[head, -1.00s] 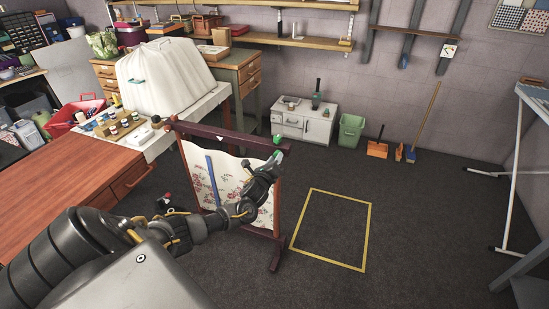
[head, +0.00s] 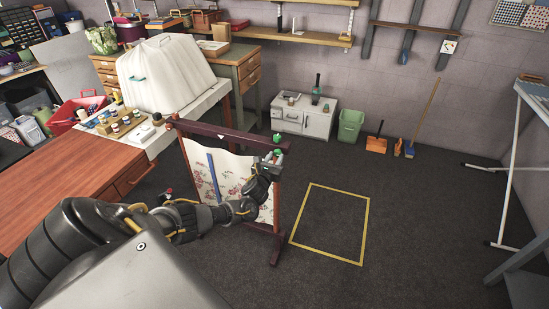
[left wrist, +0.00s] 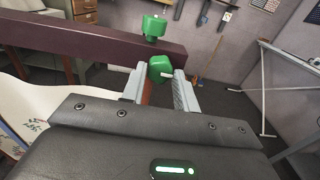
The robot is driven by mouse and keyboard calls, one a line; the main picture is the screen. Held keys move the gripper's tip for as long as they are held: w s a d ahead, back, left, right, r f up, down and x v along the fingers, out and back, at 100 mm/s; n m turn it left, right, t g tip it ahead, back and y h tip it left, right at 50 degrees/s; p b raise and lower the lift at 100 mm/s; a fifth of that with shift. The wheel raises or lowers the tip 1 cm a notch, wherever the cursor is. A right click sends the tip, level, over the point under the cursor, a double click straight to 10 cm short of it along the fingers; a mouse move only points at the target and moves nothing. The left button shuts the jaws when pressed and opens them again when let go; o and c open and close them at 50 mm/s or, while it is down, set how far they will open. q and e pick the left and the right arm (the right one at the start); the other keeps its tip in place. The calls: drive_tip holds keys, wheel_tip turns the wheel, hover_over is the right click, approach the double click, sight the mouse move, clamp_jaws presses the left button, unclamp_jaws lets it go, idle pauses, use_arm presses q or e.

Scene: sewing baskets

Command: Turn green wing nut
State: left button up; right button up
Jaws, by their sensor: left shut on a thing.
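A green wing nut (left wrist: 160,68) sits at the right end of the dark maroon top bar (left wrist: 90,40) of a standing frame. My left gripper (left wrist: 160,88) is shut on it, with one grey finger on each side. In the head view, my left gripper (head: 270,161) is at the right end of the same bar (head: 220,135), and the wing nut is small there. A second green piece (left wrist: 154,27) stands on top of the bar, above the gripped one. It also shows in the head view (head: 277,139). My right gripper is not in view.
The frame carries a flowered white cloth (head: 232,172) and a blue strip (head: 213,178). A wooden table (head: 70,175) stands to the left. A yellow outlined square (head: 310,247) lies on clear floor to the right. A white cabinet (head: 318,124) stands behind.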

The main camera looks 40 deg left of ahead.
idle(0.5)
use_arm(q)
drive_tip(key=o, duration=1)
drive_tip(key=shift+s, duration=0.15)
drive_tip(key=v, duration=1)
drive_tip(key=shift+s+d, duration=0.15)
drive_tip(key=shift+s, duration=0.1)
